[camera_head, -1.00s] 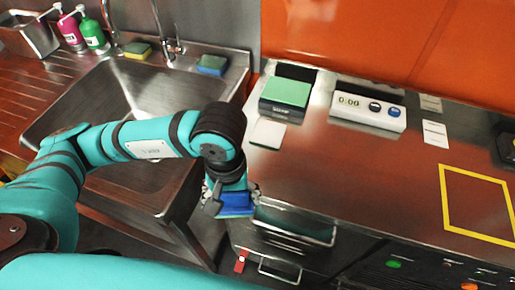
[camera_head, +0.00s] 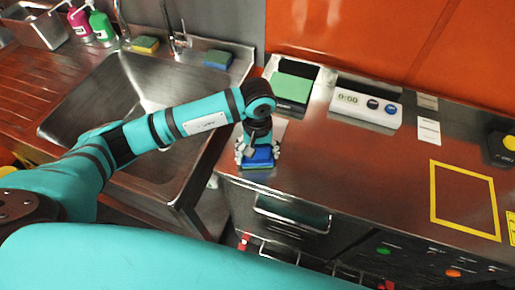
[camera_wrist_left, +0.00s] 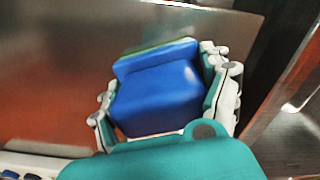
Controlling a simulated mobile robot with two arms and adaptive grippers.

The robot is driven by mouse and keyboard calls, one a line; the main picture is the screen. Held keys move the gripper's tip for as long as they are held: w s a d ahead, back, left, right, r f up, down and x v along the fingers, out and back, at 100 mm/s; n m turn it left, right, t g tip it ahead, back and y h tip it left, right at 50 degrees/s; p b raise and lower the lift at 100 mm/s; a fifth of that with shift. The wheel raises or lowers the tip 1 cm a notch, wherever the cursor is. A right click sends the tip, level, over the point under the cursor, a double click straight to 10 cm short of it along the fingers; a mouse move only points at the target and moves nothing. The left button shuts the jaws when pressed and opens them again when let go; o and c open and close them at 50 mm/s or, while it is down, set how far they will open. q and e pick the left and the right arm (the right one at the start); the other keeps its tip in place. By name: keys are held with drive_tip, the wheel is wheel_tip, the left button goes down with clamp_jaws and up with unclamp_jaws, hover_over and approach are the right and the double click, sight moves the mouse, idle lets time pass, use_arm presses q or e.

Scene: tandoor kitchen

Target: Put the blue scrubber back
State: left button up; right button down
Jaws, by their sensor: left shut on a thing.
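My left gripper (camera_head: 258,152) is shut on a blue scrubber (camera_head: 260,161) with a green layer along one side. In the head view it shows over the front left part of the steel counter (camera_head: 340,170). How high it is above the counter I cannot tell. In the left wrist view the scrubber (camera_wrist_left: 155,98) sits between the two fingers of the left gripper (camera_wrist_left: 165,95), with its green edge on the far side. My right gripper is not in view.
A green pad (camera_head: 291,88) and a white timer box (camera_head: 366,107) stand at the counter's back. Another blue sponge (camera_head: 217,59) and a yellow-green sponge (camera_head: 145,45) lie on the rim behind the sink (camera_head: 110,90). A yellow outline (camera_head: 464,200) marks bare counter at right.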

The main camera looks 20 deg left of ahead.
use_arm(q)
drive_tip(key=shift+f+b, duration=0.2)
drive_tip(key=shift+b, duration=0.1)
drive_tip(key=o, duration=1)
drive_tip(key=shift+c, duration=0.2)
drive_tip(key=shift+r, duration=0.1)
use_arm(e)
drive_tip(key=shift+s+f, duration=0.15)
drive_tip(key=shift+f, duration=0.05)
use_arm(q)
drive_tip(key=shift+r, duration=0.3)
wheel_tip(320, 180, up, 12)
drive_tip(key=shift+s+f+b, duration=0.1)
drive_tip(key=shift+f+b, duration=0.1)
drive_tip(key=shift+b, duration=0.9)
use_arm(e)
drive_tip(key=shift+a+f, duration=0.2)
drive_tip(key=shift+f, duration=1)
